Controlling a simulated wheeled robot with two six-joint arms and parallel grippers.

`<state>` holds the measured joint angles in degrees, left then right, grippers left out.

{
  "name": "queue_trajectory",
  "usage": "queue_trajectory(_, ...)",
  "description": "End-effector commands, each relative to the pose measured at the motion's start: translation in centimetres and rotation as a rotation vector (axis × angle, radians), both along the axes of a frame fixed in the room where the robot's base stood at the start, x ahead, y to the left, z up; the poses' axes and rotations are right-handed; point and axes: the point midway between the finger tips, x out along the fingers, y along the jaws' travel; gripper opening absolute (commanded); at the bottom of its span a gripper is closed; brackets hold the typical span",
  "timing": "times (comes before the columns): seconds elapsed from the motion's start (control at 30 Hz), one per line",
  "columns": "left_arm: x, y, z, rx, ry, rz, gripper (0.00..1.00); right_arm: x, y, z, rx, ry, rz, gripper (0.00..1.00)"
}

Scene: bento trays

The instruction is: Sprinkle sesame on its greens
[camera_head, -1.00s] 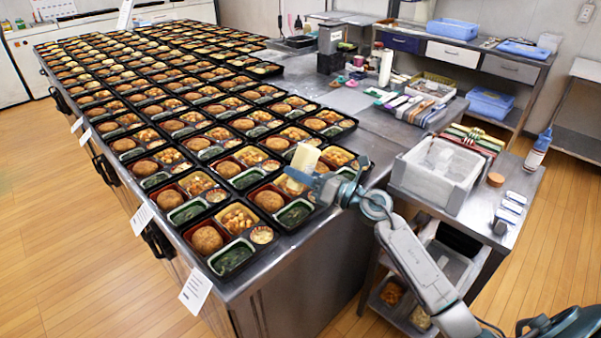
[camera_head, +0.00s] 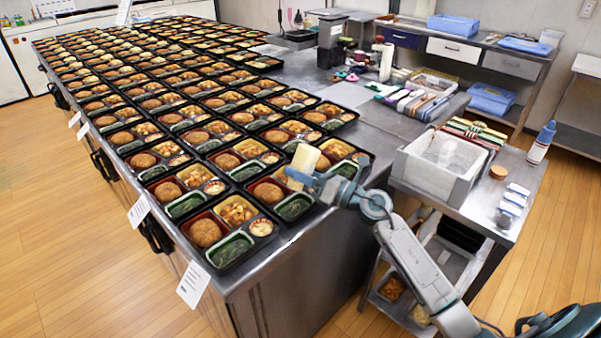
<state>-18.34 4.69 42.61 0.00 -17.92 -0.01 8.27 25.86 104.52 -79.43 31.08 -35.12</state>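My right gripper (camera_head: 301,178) is shut on a pale cream shaker-like container (camera_head: 304,159), held tilted over the near right edge of the tray rows. Its fingers are small and partly hidden. The nearest black bento tray (camera_head: 262,262) has dark greens (camera_head: 232,250) in a green cup at its front. The tray beside it to the right holds greens (camera_head: 294,207) just below the gripper. Another greens cup (camera_head: 346,170) lies right of the container, partly behind my gripper. I cannot make out sesame on any greens. My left gripper is not in view.
Many filled trays stand in close rows on the steel counter (camera_head: 330,245). To the right, a cart (camera_head: 487,215) carries a white bin (camera_head: 437,172) and small items. Utensils and bottles stand on the counter behind. Wooden floor is open at left.

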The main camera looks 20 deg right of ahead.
Motion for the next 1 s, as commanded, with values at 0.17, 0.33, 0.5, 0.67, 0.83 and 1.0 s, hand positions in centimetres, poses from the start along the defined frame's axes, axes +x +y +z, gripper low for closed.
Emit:
queue_trajectory(0.17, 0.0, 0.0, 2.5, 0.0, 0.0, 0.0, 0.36, 0.0, 0.0, 2.7, 0.0, -0.002, 0.0, 0.41)
queue_trajectory(0.33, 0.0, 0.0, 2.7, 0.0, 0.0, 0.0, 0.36, 0.0, 0.0, 2.9, 0.0, 0.0, 0.0, 0.41)
queue_trajectory(0.5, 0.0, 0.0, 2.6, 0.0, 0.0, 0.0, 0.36, 0.0, 0.0, 2.8, 0.0, 0.0, 0.0, 0.41)
queue_trajectory(0.67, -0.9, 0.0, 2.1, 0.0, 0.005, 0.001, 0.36, 0.0, 0.0, 2.8, 0.0, 0.0, 0.0, 0.41)
queue_trajectory(0.83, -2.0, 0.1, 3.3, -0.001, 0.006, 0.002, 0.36, 0.0, 0.0, 4.6, 0.0, -0.002, 0.0, 0.41)
queue_trajectory(1.0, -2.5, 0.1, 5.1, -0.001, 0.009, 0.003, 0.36, 0.0, 0.0, 6.6, 0.001, -0.001, 0.0, 0.41)
